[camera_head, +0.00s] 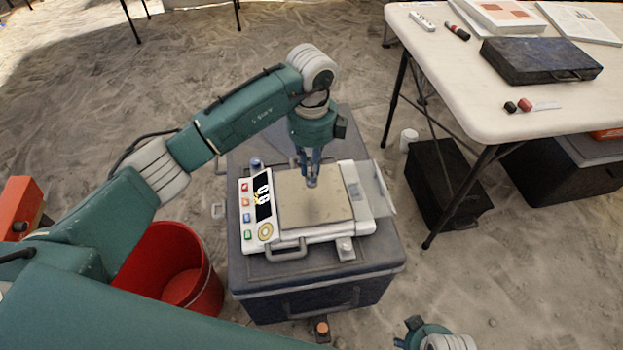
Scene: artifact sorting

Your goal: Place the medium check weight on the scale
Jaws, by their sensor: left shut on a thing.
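The scale (287,240) is a white unit with a square tan plate (325,208) and a dark display on its left side. It stands on a dark blue-grey case. My left gripper (312,176) comes down over the back part of the plate. It is shut on a small grey metal piece, which looks like the medium check weight (312,183). A soft shadow on the plate below suggests that it is held above the surface. The fingers partly hide the weight. Part of my right arm's end (415,330) shows at the bottom edge; its fingers are not clear.
A small metal piece (345,247) sits at the scale's front right edge. A red bucket (206,290) stands left of the case (312,299). A white table (455,75) with a dark box (540,60) and papers is at right. Sandy floor lies between.

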